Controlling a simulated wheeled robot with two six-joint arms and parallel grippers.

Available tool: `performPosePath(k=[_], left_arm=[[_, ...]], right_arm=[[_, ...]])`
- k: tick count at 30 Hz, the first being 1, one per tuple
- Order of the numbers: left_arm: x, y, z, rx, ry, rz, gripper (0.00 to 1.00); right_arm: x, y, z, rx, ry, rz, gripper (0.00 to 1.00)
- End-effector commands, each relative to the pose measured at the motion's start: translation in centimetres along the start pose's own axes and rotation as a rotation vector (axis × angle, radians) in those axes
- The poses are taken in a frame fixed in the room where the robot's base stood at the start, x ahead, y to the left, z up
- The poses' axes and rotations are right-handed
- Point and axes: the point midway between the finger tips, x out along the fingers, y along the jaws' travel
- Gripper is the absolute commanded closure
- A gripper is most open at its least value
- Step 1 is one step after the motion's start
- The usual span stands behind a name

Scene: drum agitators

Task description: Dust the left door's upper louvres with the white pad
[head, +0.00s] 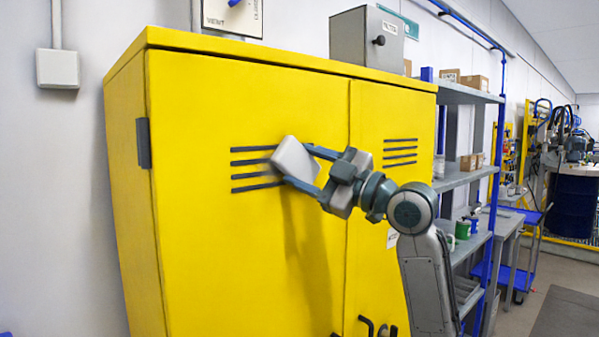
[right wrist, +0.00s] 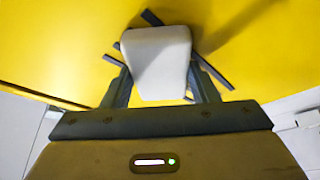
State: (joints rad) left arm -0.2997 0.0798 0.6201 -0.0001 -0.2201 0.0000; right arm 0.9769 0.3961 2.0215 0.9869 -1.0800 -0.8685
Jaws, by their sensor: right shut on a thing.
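The white pad (head: 295,159) is held tilted at the right end of the upper louvres (head: 256,168) on the left door (head: 215,235) of the yellow cabinet. My right gripper (head: 300,168) is shut on the pad, one finger on each side. In the right wrist view the pad (right wrist: 157,60) sits between the fingers (right wrist: 160,85), with dark louvre slats showing around it. The pad hides part of the louvres. I cannot tell whether it touches the door. My left gripper is not in view.
The right door has its own louvres (head: 400,151). Dark door handles (head: 367,326) show low at the middle. A grey box (head: 365,40) stands on the cabinet top. A shelf rack (head: 465,180) with small boxes stands to the right.

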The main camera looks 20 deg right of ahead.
Motion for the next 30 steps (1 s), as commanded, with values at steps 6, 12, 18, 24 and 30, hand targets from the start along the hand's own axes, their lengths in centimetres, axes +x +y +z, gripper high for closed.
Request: performPosePath(k=[6,12,18,24,30], left_arm=[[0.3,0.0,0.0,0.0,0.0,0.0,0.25],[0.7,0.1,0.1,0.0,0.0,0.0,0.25],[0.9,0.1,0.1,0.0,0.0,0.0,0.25],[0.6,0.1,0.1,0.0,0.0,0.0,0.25],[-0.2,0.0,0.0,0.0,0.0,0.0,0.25]], right_arm=[[-0.2,0.5,0.7,-0.001,-0.003,0.001,0.65],[-0.7,1.7,2.0,-0.001,-0.003,0.0,0.65],[-1.0,2.5,2.8,-0.001,-0.001,0.001,0.65],[-1.0,2.5,2.7,0.0,0.0,0.0,0.65],[-0.5,1.5,1.4,0.001,0.003,-0.001,0.65]])
